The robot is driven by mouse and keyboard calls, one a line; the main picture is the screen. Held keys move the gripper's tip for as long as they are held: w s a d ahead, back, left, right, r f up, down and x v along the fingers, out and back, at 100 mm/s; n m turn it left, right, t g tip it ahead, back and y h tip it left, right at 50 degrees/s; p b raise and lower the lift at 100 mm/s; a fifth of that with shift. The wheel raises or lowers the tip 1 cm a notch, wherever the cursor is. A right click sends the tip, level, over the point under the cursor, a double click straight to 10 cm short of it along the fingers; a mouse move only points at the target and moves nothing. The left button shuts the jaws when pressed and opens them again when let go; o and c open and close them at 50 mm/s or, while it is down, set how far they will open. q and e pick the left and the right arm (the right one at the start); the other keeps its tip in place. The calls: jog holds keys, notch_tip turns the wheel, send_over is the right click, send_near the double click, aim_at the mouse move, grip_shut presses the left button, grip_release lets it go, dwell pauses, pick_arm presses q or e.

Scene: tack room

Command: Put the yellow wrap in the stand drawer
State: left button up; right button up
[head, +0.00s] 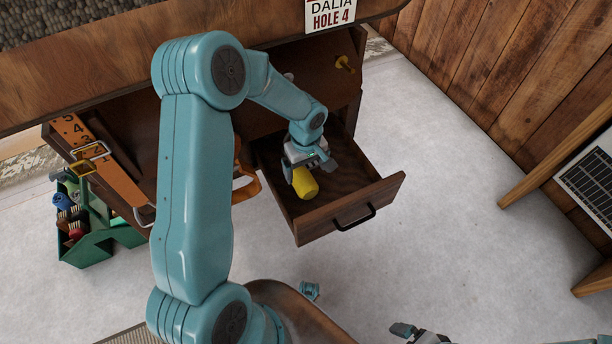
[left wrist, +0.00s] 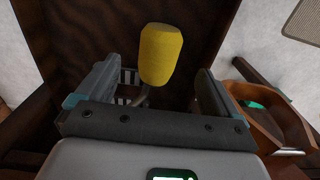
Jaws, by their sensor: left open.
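The yellow wrap (head: 305,183) is a small rounded cylinder inside the outline of the open stand drawer (head: 320,223). The drawer is dark wood with a black handle and is pulled out from the stand. My left gripper (head: 308,162) is over the drawer, right by the wrap's upper end. In the left wrist view the wrap (left wrist: 161,54) shows beyond the open jaws (left wrist: 155,88), with a gap to each finger. I cannot tell whether it rests on the drawer floor. My right gripper (head: 418,334) shows only partly at the bottom edge.
An orange strap loop (head: 247,184) hangs just left of the drawer. The pale floor (head: 450,190) to the right is clear.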

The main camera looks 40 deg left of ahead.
aim_at(305, 182)
pick_arm(q)
jog(key=shift+r, duration=1.55)
jog(key=shift+s, duration=0.15)
